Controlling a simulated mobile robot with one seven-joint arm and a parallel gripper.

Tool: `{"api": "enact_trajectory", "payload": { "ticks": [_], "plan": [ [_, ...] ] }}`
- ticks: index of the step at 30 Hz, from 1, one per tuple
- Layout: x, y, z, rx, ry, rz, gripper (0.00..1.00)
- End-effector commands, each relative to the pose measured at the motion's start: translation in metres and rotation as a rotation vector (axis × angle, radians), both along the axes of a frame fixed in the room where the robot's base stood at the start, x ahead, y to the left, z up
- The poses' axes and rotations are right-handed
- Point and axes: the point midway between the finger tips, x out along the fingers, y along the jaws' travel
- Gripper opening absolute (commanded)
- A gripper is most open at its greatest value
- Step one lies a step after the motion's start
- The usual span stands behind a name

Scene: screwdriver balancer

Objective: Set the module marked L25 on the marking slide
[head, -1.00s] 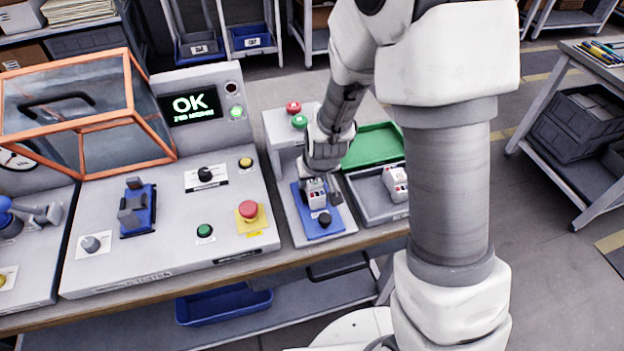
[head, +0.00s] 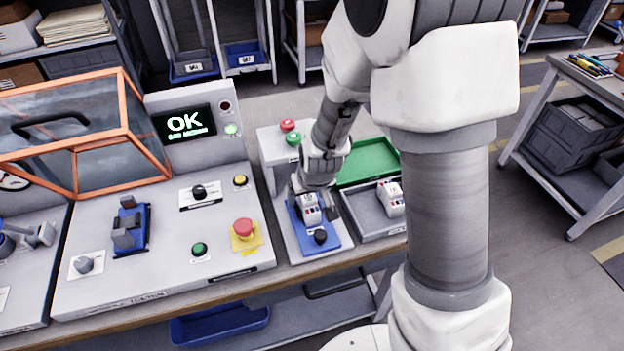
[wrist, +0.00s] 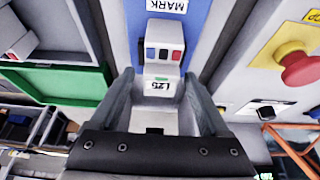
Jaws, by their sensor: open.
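The white module marked L25 (wrist: 165,86) stands on the blue marking slide (wrist: 203,22), whose MARK label shows at the top of the wrist view. In the head view the module (head: 311,210) sits on the blue slide (head: 324,248), behind its black knob (head: 320,237). My gripper (wrist: 159,78) is open, with one finger on each side of the module and a visible gap to it. In the head view my gripper (head: 313,200) is down over the slide and partly covers the module's back. The module's underside is hidden.
A second white module (head: 391,197) lies in the grey tray (head: 372,227) right of the slide. A green tray (head: 368,163) is behind it. Red and green buttons (head: 292,139) stand behind the slide; a red emergency button (head: 243,228) is on the panel to the left.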

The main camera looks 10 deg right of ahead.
Motion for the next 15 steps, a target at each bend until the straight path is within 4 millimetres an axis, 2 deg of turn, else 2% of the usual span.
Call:
{"api": "enact_trajectory", "payload": {
  "ticks": [15],
  "plan": [
    [-0.037, -0.007, 0.094, 0.001, -0.004, 0.002, 0.8]
  ]
}}
